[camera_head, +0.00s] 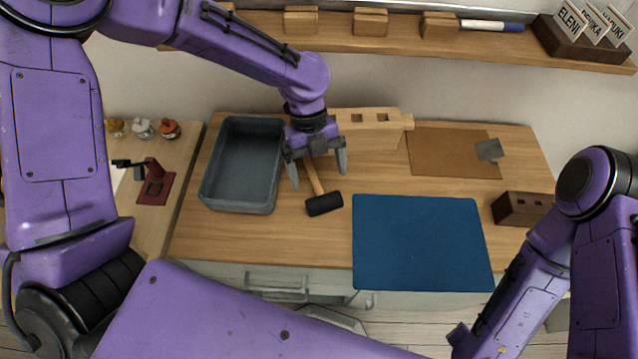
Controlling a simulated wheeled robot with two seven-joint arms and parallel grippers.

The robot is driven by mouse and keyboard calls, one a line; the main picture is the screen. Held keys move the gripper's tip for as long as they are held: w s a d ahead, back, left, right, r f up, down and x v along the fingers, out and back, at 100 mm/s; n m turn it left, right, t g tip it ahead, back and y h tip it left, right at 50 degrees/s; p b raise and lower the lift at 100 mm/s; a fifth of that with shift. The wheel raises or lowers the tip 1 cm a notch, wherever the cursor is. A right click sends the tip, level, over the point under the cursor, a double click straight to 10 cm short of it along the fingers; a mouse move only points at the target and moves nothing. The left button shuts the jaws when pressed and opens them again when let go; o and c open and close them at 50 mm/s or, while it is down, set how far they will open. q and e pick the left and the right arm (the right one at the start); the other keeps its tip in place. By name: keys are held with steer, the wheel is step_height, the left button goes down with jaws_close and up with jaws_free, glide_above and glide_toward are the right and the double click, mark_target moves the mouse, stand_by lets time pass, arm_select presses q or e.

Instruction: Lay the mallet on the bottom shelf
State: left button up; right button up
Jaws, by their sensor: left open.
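The mallet lies on the wooden worktop, with its black head (324,204) toward me and its light wooden handle (315,178) running back under my left gripper. My left gripper (317,169) is open above the handle, one finger on each side of it in the picture. I cannot tell whether it touches the handle, and the handle's far end is hidden by the gripper. One wooden shelf (400,42) runs along the wall at the top; I cannot tell whether it is the bottom shelf. My right arm shows at the right, but its gripper is out of view.
A grey tray (207,190) stands left of the mallet, a slotted wooden block (385,122) behind it. A blue mat (420,240), a brown board (440,155) and a dark wooden block (520,208) are to the right. The shelf holds wooden blocks, a marker (490,26) and name cards (590,27).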

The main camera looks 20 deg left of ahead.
mark_target(322, 195)
arm_select(q)
steer(key=x, duration=0.7)
steer(key=shift+f+p, duration=0.15)
steer(key=shift+p, duration=0.2)
steer(key=c, duration=1.1)
steer(key=shift+o, duration=0.2)
